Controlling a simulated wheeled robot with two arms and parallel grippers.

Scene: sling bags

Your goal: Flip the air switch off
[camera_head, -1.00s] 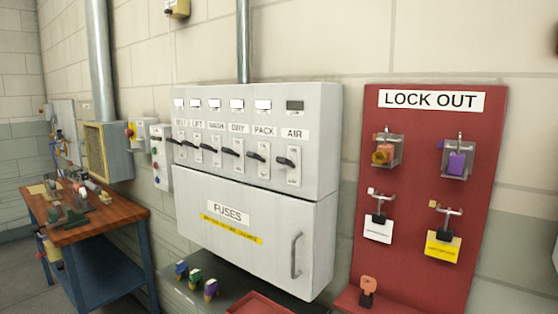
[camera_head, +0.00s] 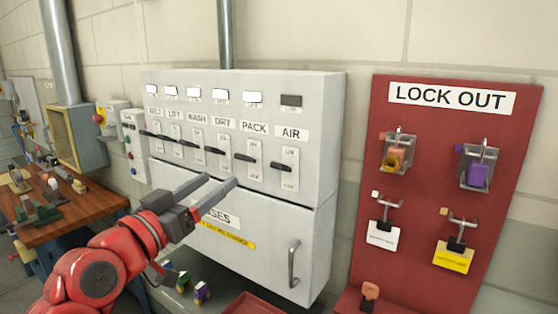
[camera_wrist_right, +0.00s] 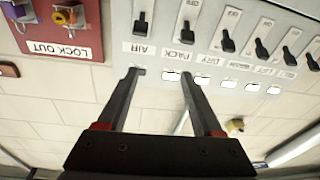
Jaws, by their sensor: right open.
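The air switch (camera_head: 281,166) is the rightmost of a row of black-handled switches on the grey panel box (camera_head: 320,130). Its label reads AIR, and the indicator above it is dark while the others are white. In the right wrist view, which is upside down, the air switch (camera_wrist_right: 141,24) is at the top, beyond the left finger. My right gripper (camera_head: 222,180) is open and empty, in front of the fuse door, left of and slightly below the air switch. Its two fingers (camera_wrist_right: 161,72) point at the panel, apart from the switch. My left gripper is out of view.
The fuse door has a handle (camera_head: 293,264). A red lock-out board (camera_head: 425,160) with hanging locks and tags is to the right. A wooden workbench (camera_head: 85,208) is at the left. A red tray (camera_head: 255,304) and small coloured items (camera_head: 202,292) lie below the box.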

